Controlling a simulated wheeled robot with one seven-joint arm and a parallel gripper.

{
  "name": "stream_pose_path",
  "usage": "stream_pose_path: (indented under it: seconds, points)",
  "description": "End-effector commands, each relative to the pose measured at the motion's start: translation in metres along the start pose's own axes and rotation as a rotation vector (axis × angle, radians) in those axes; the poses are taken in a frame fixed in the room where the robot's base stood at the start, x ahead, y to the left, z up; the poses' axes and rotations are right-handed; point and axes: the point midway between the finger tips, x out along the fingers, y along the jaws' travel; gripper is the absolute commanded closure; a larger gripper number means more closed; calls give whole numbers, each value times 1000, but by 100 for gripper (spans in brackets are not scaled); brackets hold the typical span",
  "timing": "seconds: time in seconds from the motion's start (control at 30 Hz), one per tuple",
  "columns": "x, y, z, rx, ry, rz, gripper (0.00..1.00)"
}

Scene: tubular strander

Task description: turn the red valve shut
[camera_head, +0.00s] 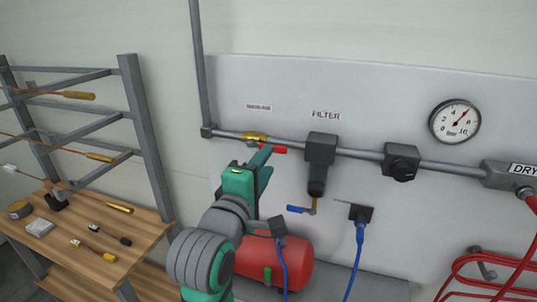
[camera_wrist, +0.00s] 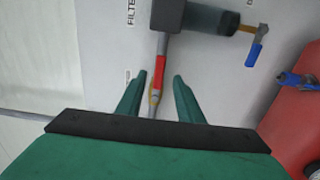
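The red valve has a brass body (camera_head: 253,136) on the grey horizontal pipe and a red lever handle (camera_head: 272,148) that points right, roughly along the pipe. In the wrist view my gripper (camera_wrist: 159,76) is open, with a gap on both sides of the valve. I cannot tell how near the fingertips are in depth.
The filter (camera_head: 320,150) is right of the valve, with a blue lever (camera_head: 296,209) below it. A regulator knob (camera_head: 402,162), gauge (camera_head: 455,121) and dryer box (camera_head: 508,175) are farther right. A red tank (camera_head: 285,262) sits below. A wooden bench (camera_head: 75,244) stands left.

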Motion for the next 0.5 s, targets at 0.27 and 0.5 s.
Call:
stream_pose_path:
  seconds: [0.27, 0.5]
  points:
    - [37, 0, -6, 1, 8, -1, 66]
    - [46, 0, -7, 1, 12, 0, 66]
